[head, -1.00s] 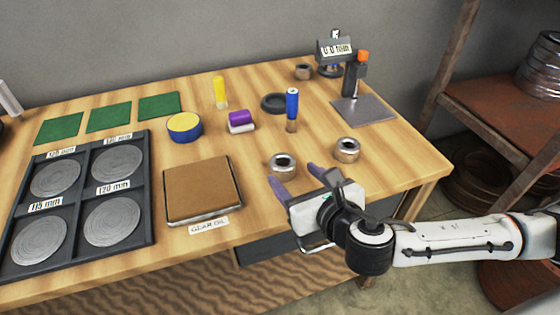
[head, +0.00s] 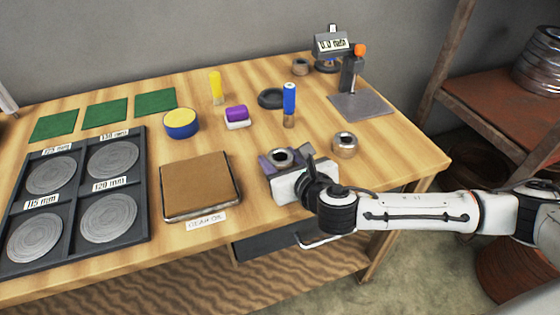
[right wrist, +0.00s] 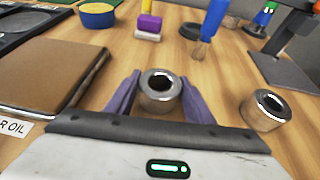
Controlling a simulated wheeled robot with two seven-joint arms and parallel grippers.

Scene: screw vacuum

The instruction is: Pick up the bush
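Several ring-shaped metal bushes stand on the wooden table. One bush (head: 281,157) sits between the purple fingers of my right gripper (head: 286,156). The right wrist view shows this bush (right wrist: 160,90) upright on the table, with one finger of the gripper (right wrist: 158,92) on each side. The fingers look open, with little room beside the bush; contact is not clear. A second bush (head: 344,145) stands apart to the right, also in the right wrist view (right wrist: 266,108). A third bush (head: 300,67) stands at the back. My left gripper is not in view.
A brown pad (head: 200,184) lies left of the gripper. A blue-handled tool (head: 289,104), a dark ring (head: 271,98) and a purple-and-white block (head: 237,117) stand behind. A measuring stand (head: 360,104) is at the back right. The table's right front corner is clear.

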